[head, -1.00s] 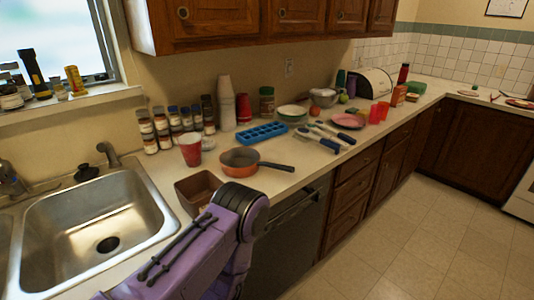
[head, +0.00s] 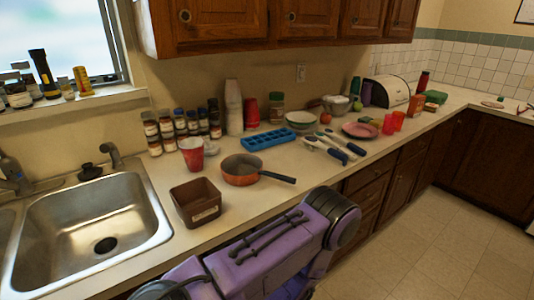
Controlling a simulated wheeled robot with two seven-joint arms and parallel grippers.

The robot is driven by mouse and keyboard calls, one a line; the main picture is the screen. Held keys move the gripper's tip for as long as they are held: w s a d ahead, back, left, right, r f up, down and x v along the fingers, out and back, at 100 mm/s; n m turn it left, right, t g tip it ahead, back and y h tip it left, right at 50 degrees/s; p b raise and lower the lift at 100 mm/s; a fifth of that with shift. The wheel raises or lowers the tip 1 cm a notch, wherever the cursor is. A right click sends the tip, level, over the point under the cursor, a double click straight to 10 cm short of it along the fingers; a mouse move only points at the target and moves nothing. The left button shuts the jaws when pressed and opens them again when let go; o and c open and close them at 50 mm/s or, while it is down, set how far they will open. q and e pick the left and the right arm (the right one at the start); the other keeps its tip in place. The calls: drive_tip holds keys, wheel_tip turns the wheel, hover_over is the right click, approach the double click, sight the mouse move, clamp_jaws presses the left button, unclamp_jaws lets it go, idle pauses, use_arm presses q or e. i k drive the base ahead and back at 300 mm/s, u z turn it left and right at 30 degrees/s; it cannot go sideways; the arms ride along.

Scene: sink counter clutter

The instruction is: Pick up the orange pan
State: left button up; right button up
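The orange pan (head: 241,176) sits upright on the counter, right of the sink. Its dark handle (head: 278,177) points right, toward the counter's front edge. A purple arm of mine with a black joint reaches across the bottom of the head view, in front of the counter and nearer than the pan. No gripper fingers show on it. Neither of my grippers is in view, and nothing of mine touches the pan.
A brown square container (head: 196,203) stands left of the pan, and a red cup (head: 192,153) behind it. A blue ice tray (head: 268,139), utensils (head: 335,147) and a pink plate (head: 360,130) lie farther right. The metal sink (head: 150,238) is at left.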

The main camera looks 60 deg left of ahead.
sight(239, 169)
drive_tip(key=i, duration=1.05)
drive_tip(key=u, duration=2.1)
